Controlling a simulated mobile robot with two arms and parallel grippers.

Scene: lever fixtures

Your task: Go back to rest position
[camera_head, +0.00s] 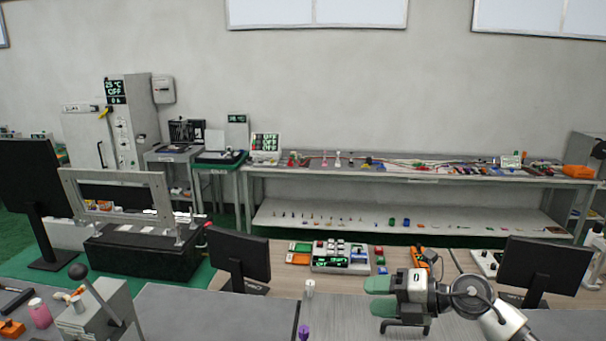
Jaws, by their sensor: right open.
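My right gripper (376,296) shows at the lower right of the head view, its arm coming in from the right. A lever with a dark ball knob (78,271) rises from a grey box fixture (98,312) at the lower left, well away from the gripper. My left gripper is not in view.
Dark monitors stand at left (36,185), centre (240,257) and right (545,268). A small white cylinder (310,288) and a purple piece (303,331) are left of the gripper. A button panel (342,258) lies behind it. A long shelf bench (400,177) lines the wall.

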